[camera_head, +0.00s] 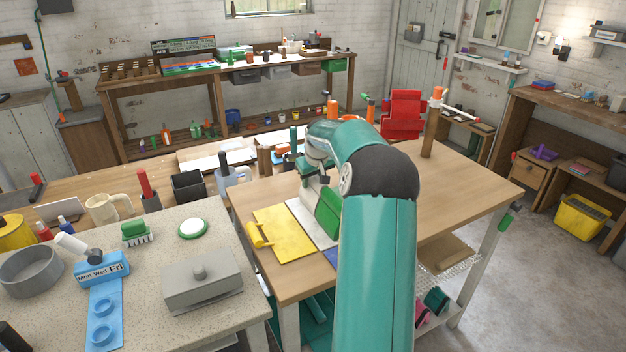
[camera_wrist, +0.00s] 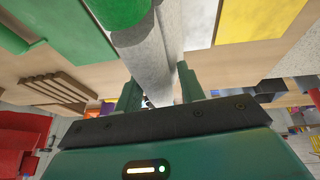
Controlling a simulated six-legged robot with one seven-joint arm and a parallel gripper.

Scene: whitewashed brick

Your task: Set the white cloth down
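In the wrist view the white cloth (camera_wrist: 170,45) is a pale grey-white, roll-like bundle between the two fingers of my gripper (camera_wrist: 158,88). The fingers press on it from both sides. It stretches forward from the fingertips, above a white mat (camera_wrist: 200,20). The white mat (camera_head: 308,222) also shows in the head view, flat on the wooden table beside a yellow mat (camera_head: 285,240). A green item (camera_wrist: 120,8) is at the far end of the cloth; I cannot tell whether they touch. In the head view my arm hides most of the gripper and cloth.
A yellow roll (camera_head: 259,235) lies on the yellow mat's left edge. The speckled counter (camera_head: 205,225) at left holds a grey lidded box (camera_head: 200,283) and a blue pill organiser (camera_head: 102,270). Bare wood (camera_head: 460,185) is free at the table's right.

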